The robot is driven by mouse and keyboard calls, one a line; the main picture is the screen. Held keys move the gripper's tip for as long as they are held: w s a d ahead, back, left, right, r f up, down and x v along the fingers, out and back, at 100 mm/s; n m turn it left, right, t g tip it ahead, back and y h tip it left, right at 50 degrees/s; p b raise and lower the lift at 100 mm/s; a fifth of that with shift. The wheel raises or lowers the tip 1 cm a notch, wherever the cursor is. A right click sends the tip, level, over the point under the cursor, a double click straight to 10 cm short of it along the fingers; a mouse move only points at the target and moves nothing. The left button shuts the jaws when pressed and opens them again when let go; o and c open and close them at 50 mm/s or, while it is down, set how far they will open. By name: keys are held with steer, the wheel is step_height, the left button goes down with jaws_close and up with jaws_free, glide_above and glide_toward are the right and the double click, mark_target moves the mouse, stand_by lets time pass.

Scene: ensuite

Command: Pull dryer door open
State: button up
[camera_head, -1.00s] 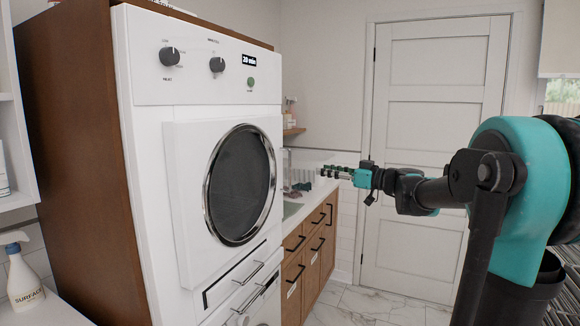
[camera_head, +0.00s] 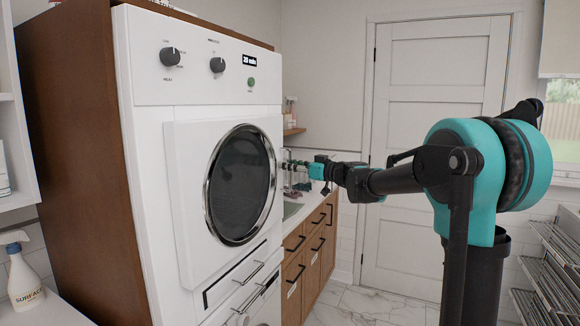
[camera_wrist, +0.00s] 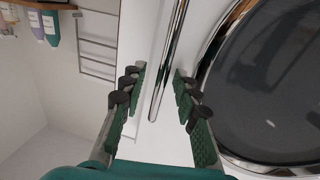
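The white dryer (camera_head: 190,80) stands at the left in the head view. Its front door (camera_head: 183,190) is shut and has a round dark window with a chrome ring; part of the window also fills the right of the wrist view (camera_wrist: 270,90). A chrome bar handle (camera_wrist: 168,60) runs lengthwise between my fingers in the wrist view. My gripper (camera_wrist: 159,78) is open, with a green-padded finger on each side of the bar and gaps on both sides. In the head view my gripper (camera_head: 292,168) is at the door's right edge, where the handle is hard to make out.
A wooden drawer cabinet (camera_head: 318,235) with a counter stands beyond the dryer. A white room door (camera_head: 425,130) is at the back. Wire shelves (camera_head: 550,265) stand at the right. A spray bottle (camera_head: 24,280) is at the lower left. The tiled floor in the middle is clear.

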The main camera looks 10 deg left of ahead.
steer(key=shift+c, duration=0.5)
jaws_close()
